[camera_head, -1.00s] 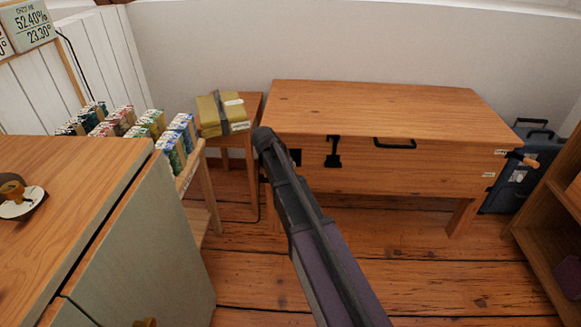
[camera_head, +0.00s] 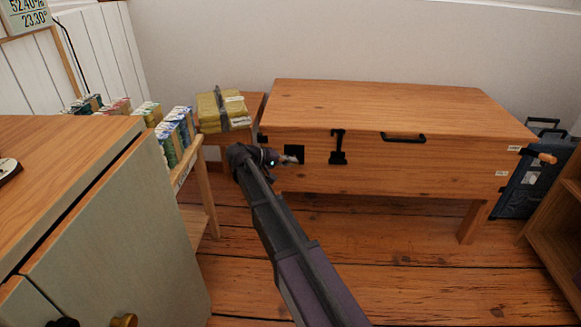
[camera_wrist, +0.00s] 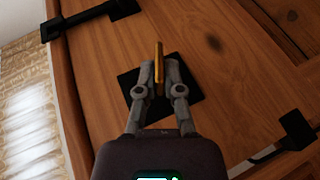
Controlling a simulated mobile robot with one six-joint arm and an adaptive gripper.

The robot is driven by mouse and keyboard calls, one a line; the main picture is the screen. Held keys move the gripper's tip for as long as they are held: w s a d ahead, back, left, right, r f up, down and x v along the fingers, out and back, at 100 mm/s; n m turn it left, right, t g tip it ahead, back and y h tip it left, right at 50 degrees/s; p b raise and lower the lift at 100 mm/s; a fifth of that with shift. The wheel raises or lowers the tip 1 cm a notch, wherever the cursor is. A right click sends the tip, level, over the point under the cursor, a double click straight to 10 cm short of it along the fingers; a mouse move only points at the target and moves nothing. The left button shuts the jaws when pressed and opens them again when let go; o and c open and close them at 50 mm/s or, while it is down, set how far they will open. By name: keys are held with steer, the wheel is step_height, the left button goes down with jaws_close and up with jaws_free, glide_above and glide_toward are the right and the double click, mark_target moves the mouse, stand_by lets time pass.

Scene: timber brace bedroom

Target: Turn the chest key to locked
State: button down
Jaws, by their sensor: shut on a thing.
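The wooden chest (camera_head: 380,105) stands against the back wall with its lid down. A black lock plate (camera_head: 295,149) is on the left of its front face. My gripper (camera_head: 290,160) reaches the plate from the left. In the wrist view, my gripper (camera_wrist: 158,75) is shut on a thin brass key (camera_wrist: 158,60), seen edge-on between the fingertips. The key stands in front of the black lock plate (camera_wrist: 190,108), which also shows here on the wood. The keyhole and the key's far end are hidden, so I cannot tell how deep it sits.
A black latch (camera_head: 338,147) and a black handle (camera_head: 403,138) are on the chest front. A cabinet (camera_head: 110,220) fills the near left. A small table with yellow-green books (camera_head: 222,112) stands left of the chest. A dark suitcase (camera_head: 525,185) is at right. Floor before the chest is clear.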

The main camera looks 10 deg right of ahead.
stand_by(0.5)
steer(key=c, duration=0.8)
jaws_free()
steer(key=shift+r+y+p, duration=0.15)
steer(key=shift+y+p, duration=0.15)
steer(key=shift+p, duration=0.45)
